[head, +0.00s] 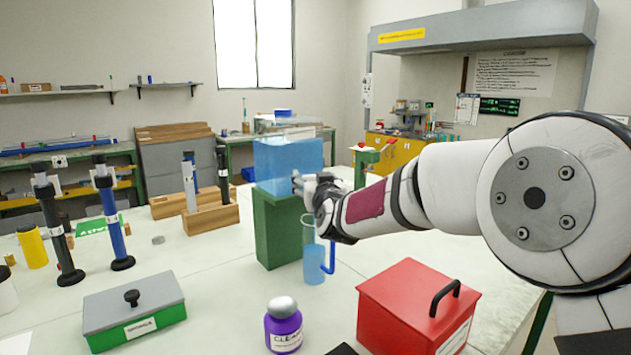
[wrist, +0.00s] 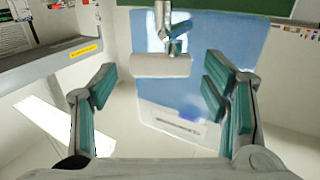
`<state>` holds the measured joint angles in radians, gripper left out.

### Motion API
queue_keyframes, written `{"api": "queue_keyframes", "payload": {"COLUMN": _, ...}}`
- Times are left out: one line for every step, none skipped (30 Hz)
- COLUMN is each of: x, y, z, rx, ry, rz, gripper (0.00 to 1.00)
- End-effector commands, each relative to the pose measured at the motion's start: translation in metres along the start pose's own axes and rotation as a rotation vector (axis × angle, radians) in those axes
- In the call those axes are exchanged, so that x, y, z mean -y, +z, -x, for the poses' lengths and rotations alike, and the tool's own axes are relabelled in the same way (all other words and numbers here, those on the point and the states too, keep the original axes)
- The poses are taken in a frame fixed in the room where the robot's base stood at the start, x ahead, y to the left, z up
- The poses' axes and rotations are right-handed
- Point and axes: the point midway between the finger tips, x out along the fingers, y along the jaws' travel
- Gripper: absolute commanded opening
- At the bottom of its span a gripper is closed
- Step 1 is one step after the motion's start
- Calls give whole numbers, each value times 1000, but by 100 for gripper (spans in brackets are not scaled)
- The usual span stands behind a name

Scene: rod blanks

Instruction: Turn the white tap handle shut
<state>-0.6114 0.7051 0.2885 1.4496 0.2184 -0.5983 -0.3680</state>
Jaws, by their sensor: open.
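The white tap handle (wrist: 160,66) is a pale bar lying crosswise on a grey metal tap (wrist: 172,28) in the wrist view. Behind it is the blue water tank (wrist: 215,45), which stands on a green block (head: 280,230) in the head view. My gripper (wrist: 158,88) is open and empty, with one teal-padded finger on each side of the handle and gaps between. In the head view my gripper (head: 312,195) is at the tank's front right and hides most of the tap. A clear jug with a blue handle (head: 314,262) and bluish contents stands below it.
A red box (head: 410,305), a purple bottle (head: 283,325) and a green box with a grey lid (head: 134,310) stand at the front of the table. Stands with upright rods (head: 112,215) are on the left. The table between them is largely clear.

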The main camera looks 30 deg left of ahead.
Motion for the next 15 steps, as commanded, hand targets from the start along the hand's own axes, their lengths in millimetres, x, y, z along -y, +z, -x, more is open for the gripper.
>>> {"api": "queue_keyframes", "payload": {"x": 0, "y": 0, "z": -2, "rx": 0, "ry": 0, "rz": 0, "gripper": 68}}
{"api": "queue_keyframes", "payload": {"x": 0, "y": 0, "z": -2, "rx": 0, "ry": 0, "rz": 0, "gripper": 68}}
{"api": "queue_keyframes", "payload": {"x": 0, "y": 0, "z": -3, "rx": 1, "ry": 0, "rz": 0, "gripper": 68}}
{"api": "queue_keyframes", "payload": {"x": 0, "y": 0, "z": -3, "rx": 1, "ry": 0, "rz": 0, "gripper": 68}}
{"api": "queue_keyframes", "payload": {"x": 0, "y": 0, "z": -3, "rx": 1, "ry": 0, "rz": 0, "gripper": 68}}
{"api": "queue_keyframes", "payload": {"x": 0, "y": 0, "z": -3, "rx": 1, "ry": 0, "rz": 0, "gripper": 68}}
{"api": "queue_keyframes", "payload": {"x": 0, "y": 0, "z": -3, "rx": 1, "ry": 0, "rz": 0, "gripper": 68}}
{"api": "queue_keyframes", "payload": {"x": 0, "y": 0, "z": -3, "rx": 1, "ry": 0, "rz": 0, "gripper": 68}}
{"api": "queue_keyframes", "payload": {"x": 0, "y": 0, "z": -3, "rx": 1, "ry": 0, "rz": 0, "gripper": 68}}
{"api": "queue_keyframes", "payload": {"x": 0, "y": 0, "z": -3, "rx": 1, "ry": 0, "rz": 0, "gripper": 68}}
{"api": "queue_keyframes", "payload": {"x": 0, "y": 0, "z": -3, "rx": 1, "ry": 0, "rz": 0, "gripper": 64}}
{"api": "queue_keyframes", "payload": {"x": 0, "y": 0, "z": -3, "rx": 1, "ry": 0, "rz": 0, "gripper": 55}}
{"api": "queue_keyframes", "payload": {"x": 0, "y": 0, "z": -3, "rx": 1, "ry": 0, "rz": 0, "gripper": 48}}
{"api": "queue_keyframes", "payload": {"x": 0, "y": 0, "z": -3, "rx": 1, "ry": 0, "rz": 0, "gripper": 41}}
{"api": "queue_keyframes", "payload": {"x": 0, "y": 0, "z": -3, "rx": 1, "ry": 0, "rz": 0, "gripper": 32}}
